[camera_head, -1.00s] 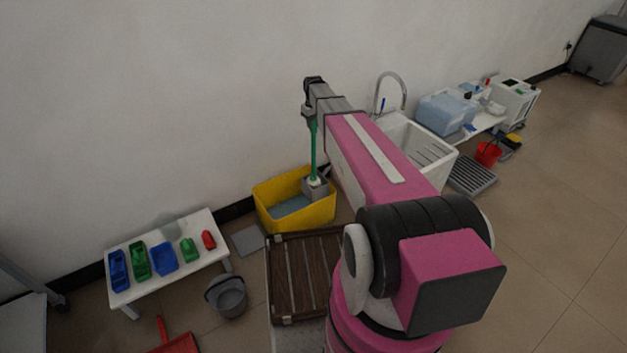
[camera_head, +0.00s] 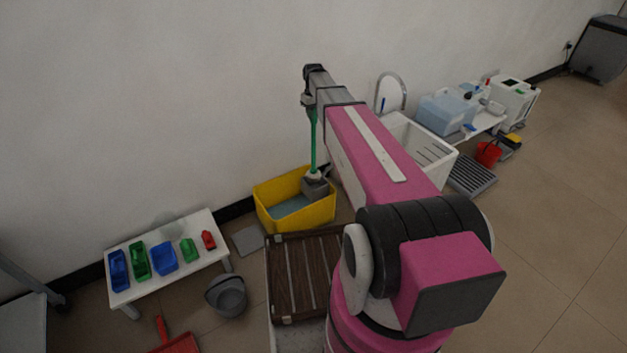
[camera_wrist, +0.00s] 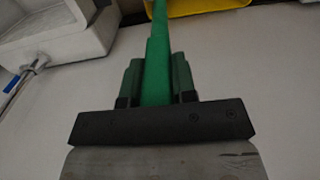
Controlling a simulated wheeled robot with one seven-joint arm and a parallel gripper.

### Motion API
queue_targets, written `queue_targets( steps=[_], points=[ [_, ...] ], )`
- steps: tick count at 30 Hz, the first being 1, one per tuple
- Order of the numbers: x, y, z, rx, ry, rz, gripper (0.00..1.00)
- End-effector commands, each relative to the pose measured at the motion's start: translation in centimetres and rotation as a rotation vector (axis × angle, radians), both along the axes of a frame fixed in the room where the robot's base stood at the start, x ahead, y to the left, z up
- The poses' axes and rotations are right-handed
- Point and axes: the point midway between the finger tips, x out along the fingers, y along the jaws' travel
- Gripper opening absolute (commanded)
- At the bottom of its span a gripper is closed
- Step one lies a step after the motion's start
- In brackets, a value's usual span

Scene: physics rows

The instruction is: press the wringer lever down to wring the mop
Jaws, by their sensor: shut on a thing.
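The mop's green handle (camera_head: 314,140) stands nearly upright above the yellow bucket (camera_head: 264,207), with its pale head (camera_head: 314,175) at the grey wringer (camera_head: 318,189). I cannot tell whether the head is inside the wringer or just above it. My gripper (camera_head: 309,104) is shut on the top part of the handle. In the wrist view the green handle (camera_wrist: 157,45) runs between the fingers of my gripper (camera_wrist: 156,78), and a bit of the yellow bucket (camera_wrist: 205,6) shows at the top. The wringer lever cannot be made out in either view.
A white sink (camera_head: 425,146) stands right of the bucket, close to my arm. A low white bench (camera_head: 205,222) with colored trays is at the left. A grey pail (camera_head: 228,297) and a red dustpan (camera_head: 178,342) are on the floor. The wall is close behind the bucket.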

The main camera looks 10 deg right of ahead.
Motion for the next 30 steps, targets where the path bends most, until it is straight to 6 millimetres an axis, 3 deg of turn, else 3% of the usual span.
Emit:
queue_targets(
  steps=[16, 30],
  points=[
    [0.0, 0.0, 2.7, 0.000, -0.001, 0.000, 0.00],
    [-0.1, 0.0, 3.1, 0.000, -0.001, -0.002, 0.00]
  ],
)
